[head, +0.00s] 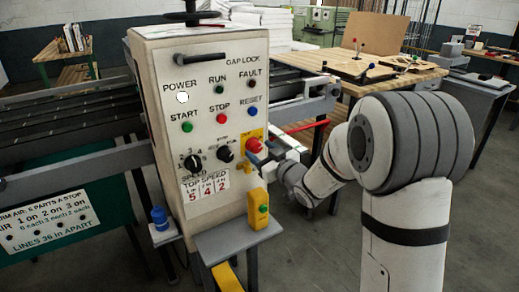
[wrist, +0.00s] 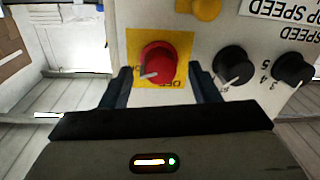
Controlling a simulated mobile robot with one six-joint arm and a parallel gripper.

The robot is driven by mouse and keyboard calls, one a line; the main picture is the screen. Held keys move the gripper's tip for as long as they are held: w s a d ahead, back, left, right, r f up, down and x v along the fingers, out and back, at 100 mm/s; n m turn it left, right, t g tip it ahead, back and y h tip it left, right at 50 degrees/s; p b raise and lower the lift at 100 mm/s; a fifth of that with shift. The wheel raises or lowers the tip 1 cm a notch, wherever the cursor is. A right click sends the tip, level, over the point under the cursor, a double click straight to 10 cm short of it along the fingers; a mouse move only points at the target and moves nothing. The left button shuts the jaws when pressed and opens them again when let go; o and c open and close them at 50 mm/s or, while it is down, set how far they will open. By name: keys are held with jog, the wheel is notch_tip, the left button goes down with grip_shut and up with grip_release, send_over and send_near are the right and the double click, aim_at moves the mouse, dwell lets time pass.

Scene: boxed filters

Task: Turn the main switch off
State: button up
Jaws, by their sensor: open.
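The main switch is a red rotary knob (head: 253,146) on a yellow plate, low on the right of the cream control panel (head: 215,150). In the wrist view, which is upside down, the red knob (wrist: 160,60) has a pale pointer mark slanting to the lower left. My gripper (head: 264,154) is at the panel's right edge, close to the knob. In the wrist view my gripper (wrist: 160,82) is open, one dark finger on each side of the knob. The plate's lettering is partly hidden.
A white POWER lamp (head: 182,97) looks lit. Two black dials (head: 226,154) sit left of the switch. A yellow box with a green button (head: 258,208) stands below it. A red bar (head: 305,127) and a wooden table (head: 350,75) are behind my arm.

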jog(key=shift+w+a, duration=0.45)
jog(key=shift+w, duration=0.15)
jog(key=c, duration=1)
